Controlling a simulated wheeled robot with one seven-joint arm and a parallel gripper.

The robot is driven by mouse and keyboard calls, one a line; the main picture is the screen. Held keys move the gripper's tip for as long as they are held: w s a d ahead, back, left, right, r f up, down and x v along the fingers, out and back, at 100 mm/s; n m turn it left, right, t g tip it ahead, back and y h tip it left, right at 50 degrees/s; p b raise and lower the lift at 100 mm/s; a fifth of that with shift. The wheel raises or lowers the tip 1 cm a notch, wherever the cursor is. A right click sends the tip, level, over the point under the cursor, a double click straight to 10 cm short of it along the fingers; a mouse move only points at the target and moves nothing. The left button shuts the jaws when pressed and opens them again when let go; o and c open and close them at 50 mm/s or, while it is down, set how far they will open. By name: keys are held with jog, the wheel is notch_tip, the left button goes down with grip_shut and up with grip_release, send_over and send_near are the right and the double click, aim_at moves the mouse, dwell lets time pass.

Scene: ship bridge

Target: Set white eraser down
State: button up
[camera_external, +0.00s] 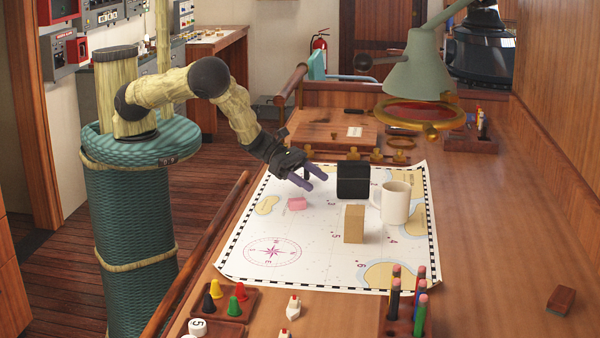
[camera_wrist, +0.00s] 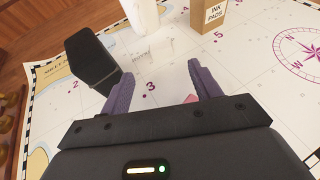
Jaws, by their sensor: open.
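In the wrist view a pale, white block-like shape with small lettering, apparently the white eraser (camera_wrist: 152,47), lies on the chart (camera_wrist: 255,85) beyond my fingertips. It is between the black box (camera_wrist: 90,58) and the ink pads box (camera_wrist: 212,14). I cannot pick it out clearly in the external view, white on white. My gripper (camera_external: 314,178) is open, low over the chart, left of the black box. In the wrist view nothing shows held between the purple fingers of my gripper (camera_wrist: 163,86), and the pale shape is apart from them.
A white mug (camera_external: 395,202) and the tan ink pads box (camera_external: 354,224) stand on the chart. A pink piece (camera_external: 296,203) lies left of them. A pencil holder (camera_external: 408,312) and game pieces (camera_external: 228,300) are at the front. The chart's left part is mostly clear.

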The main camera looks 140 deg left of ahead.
jog(key=n, duration=0.3)
jog(key=shift+w+d+r+g, duration=0.3)
jog(key=shift+d+r+g, duration=0.05)
jog(key=shift+d+g, duration=0.05)
jog(key=d+r+n+g+h, duration=0.1)
jog(key=d+r+n+g, duration=0.1)
jog(key=d+n, duration=0.6)
jog(key=d+r+n+g+h, duration=0.1)
jog(key=d+r+n+g, duration=0.15)
jog(key=d+n, duration=0.55)
jog(key=s+d+r+n+g+h, duration=0.1)
jog(key=s+d+r+n+g, duration=0.1)
jog(key=s+d+n, duration=0.4)
jog(key=s+d+r+n+g+h, duration=0.2)
jog(key=s+d+r+n, duration=0.3)
jog(key=d, duration=0.4)
jog(key=s+n, duration=0.1)
jog(key=s, duration=0.1)
jog(key=shift+s+d+r+g, duration=0.3)
jog(key=shift+d+g, duration=0.05)
